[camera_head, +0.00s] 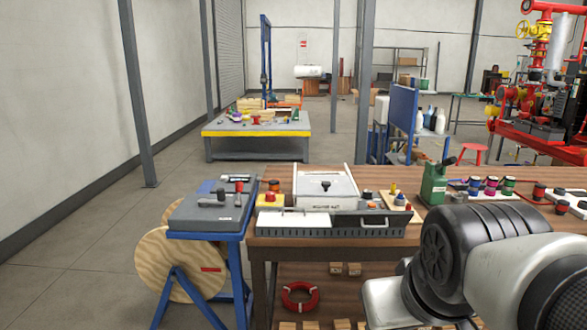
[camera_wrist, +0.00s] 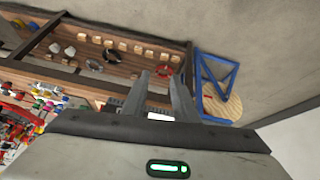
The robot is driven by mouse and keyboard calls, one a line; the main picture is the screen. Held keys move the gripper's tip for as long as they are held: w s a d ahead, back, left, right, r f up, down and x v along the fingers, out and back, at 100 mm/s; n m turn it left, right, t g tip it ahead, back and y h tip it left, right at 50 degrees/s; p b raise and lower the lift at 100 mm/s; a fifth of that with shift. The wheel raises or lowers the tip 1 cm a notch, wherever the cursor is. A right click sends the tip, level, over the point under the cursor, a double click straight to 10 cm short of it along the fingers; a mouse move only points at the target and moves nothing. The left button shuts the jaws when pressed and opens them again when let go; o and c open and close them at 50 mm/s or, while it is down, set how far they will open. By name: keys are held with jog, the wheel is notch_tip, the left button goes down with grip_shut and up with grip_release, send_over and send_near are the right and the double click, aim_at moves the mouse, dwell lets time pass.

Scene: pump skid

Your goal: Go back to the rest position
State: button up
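My own arm (camera_head: 480,265) fills the lower right of the head view, in front of the wooden workbench (camera_head: 285,242). My gripper is outside that view. In the wrist view my gripper (camera_wrist: 162,78) shows two grey fingers apart, with nothing held between them. The wrist view is turned over, with the workbench's lower shelf (camera_wrist: 125,58) and the blue stand (camera_wrist: 218,82) beyond the fingers. The fingers appear clear of the bench, though the exact distance is hard to tell.
A grey case (camera_head: 325,190) and a green device (camera_head: 434,183) stand on the bench. A blue stand with a wooden reel (camera_head: 165,265) is at its left. A yellow-edged table (camera_head: 257,131) stands farther back. Floor at the left is clear.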

notch_tip(320, 180, up, 22)
jog(key=s+m+p, duration=0.1)
jog(key=s+p, duration=0.1)
jog(key=p, duration=2)
jog(key=shift+f, duration=0.2)
